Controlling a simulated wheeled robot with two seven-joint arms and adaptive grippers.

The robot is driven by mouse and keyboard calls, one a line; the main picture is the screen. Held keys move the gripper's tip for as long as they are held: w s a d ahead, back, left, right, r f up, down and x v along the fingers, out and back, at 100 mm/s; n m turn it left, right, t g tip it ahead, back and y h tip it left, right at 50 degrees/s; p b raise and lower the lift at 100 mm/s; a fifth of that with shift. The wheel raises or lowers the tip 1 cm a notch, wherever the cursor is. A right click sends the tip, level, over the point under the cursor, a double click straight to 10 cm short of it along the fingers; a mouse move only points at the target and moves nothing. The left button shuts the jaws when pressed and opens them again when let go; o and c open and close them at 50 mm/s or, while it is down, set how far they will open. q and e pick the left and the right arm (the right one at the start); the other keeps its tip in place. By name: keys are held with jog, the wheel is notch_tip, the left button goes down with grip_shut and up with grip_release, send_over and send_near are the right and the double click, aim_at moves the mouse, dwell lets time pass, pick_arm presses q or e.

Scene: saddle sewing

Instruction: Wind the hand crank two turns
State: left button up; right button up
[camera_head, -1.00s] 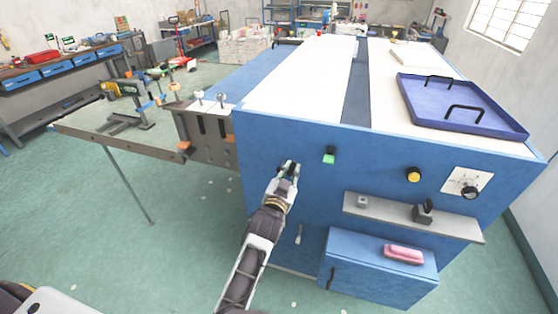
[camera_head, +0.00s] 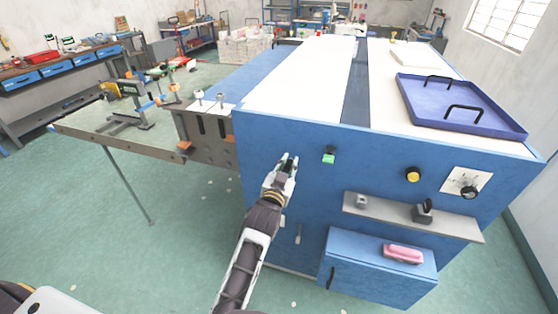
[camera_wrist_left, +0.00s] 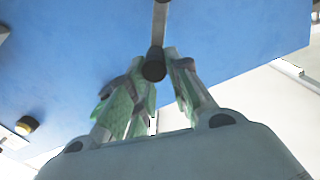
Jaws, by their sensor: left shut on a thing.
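The hand crank shows in the left wrist view as a grey bar (camera_wrist_left: 160,22) with a dark round grip (camera_wrist_left: 154,66) at its end, against the blue machine panel (camera_wrist_left: 80,60). My left gripper (camera_wrist_left: 161,85) has its fingers closed around that grip, one on each side. In the head view my left gripper (camera_head: 289,163) is up against the front of the blue machine (camera_head: 315,190), left of and slightly below the green button (camera_head: 328,157). There the gripper hides the crank. My right gripper is out of view.
Right of the gripper are a yellow button (camera_head: 412,174), a dial (camera_head: 469,192), a grey shelf (camera_head: 385,211) and a blue box (camera_head: 350,262) with a pink block (camera_head: 403,253). A blue tray (camera_head: 505,122) lies on top. A grey side table (camera_head: 150,146) stands left.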

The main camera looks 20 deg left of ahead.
pick_arm(q)
jog(key=shift+w+r, duration=0.15)
jog(key=shift+r, duration=0.45)
jog(key=shift+a+r, duration=0.2)
jog(key=shift+a, duration=0.35)
jog(key=shift+a+f, duration=0.15)
jog(key=shift+a, duration=0.1)
jog(key=shift+a, duration=0.75)
jog(key=shift+a, duration=0.8)
